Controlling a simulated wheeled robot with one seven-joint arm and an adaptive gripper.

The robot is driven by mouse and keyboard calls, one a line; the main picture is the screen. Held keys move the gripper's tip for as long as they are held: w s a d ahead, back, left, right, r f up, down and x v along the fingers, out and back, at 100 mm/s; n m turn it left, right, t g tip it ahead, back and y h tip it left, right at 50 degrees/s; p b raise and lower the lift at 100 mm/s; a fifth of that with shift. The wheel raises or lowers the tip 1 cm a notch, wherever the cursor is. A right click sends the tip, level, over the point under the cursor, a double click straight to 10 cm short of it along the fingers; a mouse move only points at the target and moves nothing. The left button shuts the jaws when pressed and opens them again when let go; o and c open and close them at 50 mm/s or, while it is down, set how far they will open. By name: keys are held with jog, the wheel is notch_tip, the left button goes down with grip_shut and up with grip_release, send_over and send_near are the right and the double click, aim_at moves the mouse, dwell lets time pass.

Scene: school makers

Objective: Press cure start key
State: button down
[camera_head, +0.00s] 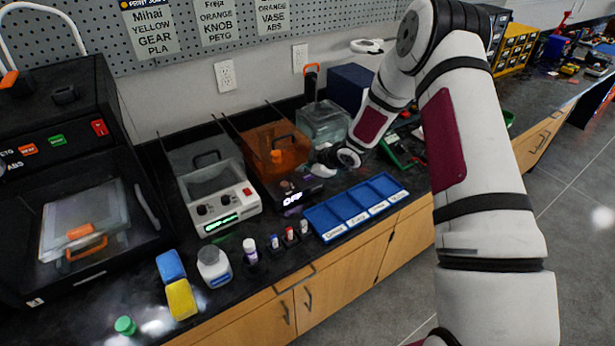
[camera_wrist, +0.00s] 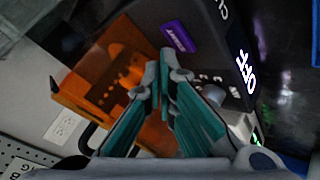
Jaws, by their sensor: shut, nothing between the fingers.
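The curing unit has an orange see-through cover (camera_head: 272,150) and a black base (camera_head: 300,190) with a white lit display reading OFF. In the wrist view the cover (camera_wrist: 112,85) is behind my fingers, and the OFF display (camera_wrist: 246,72) is at the right. A purple key (camera_wrist: 178,37) with small lettering sits on the black base, just beyond my fingertips in the picture. My gripper (camera_wrist: 160,72) is shut and empty. The fingertips appear close to the key, but I cannot tell whether they touch it. In the head view my gripper (camera_head: 336,157) is over the unit's right side, partly hidden by my arm.
A grey washing unit (camera_head: 215,185) with a green display stands left of the curing unit. A blue divided tray (camera_head: 330,217) is at the front right. A clear container (camera_head: 324,122) stands behind. Small bottles (camera_head: 250,250) line the front edge.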

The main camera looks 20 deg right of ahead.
aim_at(306, 178)
jog(key=shift+f, duration=0.1)
dwell(0.3)
jog(key=shift+f, duration=0.35)
jog(key=shift+f, duration=0.15)
dwell(0.4)
jog(key=shift+r, duration=0.6)
notch_tip(306, 178, up, 6)
dwell(0.8)
dwell(0.7)
